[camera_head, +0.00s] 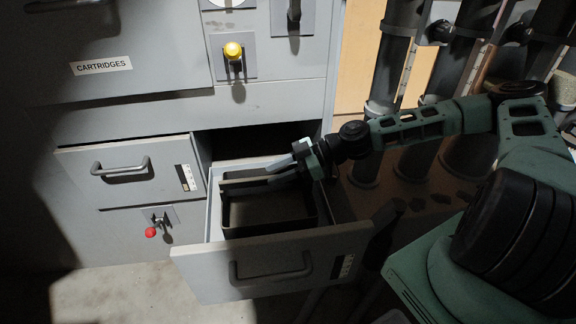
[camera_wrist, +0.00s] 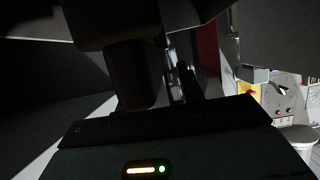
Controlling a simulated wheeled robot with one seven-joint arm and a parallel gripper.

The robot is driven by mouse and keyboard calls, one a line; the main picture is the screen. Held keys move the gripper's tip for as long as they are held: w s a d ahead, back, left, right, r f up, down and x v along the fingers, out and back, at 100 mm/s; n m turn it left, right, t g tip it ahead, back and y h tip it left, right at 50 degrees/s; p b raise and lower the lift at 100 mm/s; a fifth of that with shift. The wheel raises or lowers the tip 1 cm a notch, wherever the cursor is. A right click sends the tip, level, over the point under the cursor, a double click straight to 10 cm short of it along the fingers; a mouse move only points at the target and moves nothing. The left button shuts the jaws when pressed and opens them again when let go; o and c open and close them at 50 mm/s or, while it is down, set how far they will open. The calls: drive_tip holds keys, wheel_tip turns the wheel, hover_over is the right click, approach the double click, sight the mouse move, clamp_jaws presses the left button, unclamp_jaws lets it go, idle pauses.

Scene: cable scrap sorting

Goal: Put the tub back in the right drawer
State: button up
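The right drawer (camera_head: 275,262) is pulled out of the grey cabinet. A dark open-topped tub (camera_head: 268,232) sits inside its walls, and its inside looks empty. My gripper (camera_head: 275,174) reaches in from the right, with its fingers at the tub's far rim. I cannot tell whether the fingers are shut on the rim or only beside it. The wrist view is very dark; the fingers and tub cannot be made out clearly there.
The closed left drawer (camera_head: 120,170) has a handle and a label. A red-knobbed lever (camera_head: 151,232) is below it, and a yellow-knobbed lever (camera_head: 233,51) is above. Vertical pipes (camera_head: 390,70) stand behind my arm. Bare floor (camera_head: 120,292) shows at the front left.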

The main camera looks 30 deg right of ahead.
drive_tip(key=p+v, duration=0.2)
drive_tip(key=v, duration=1.5)
drive_tip(key=shift+s+d+r, duration=0.15)
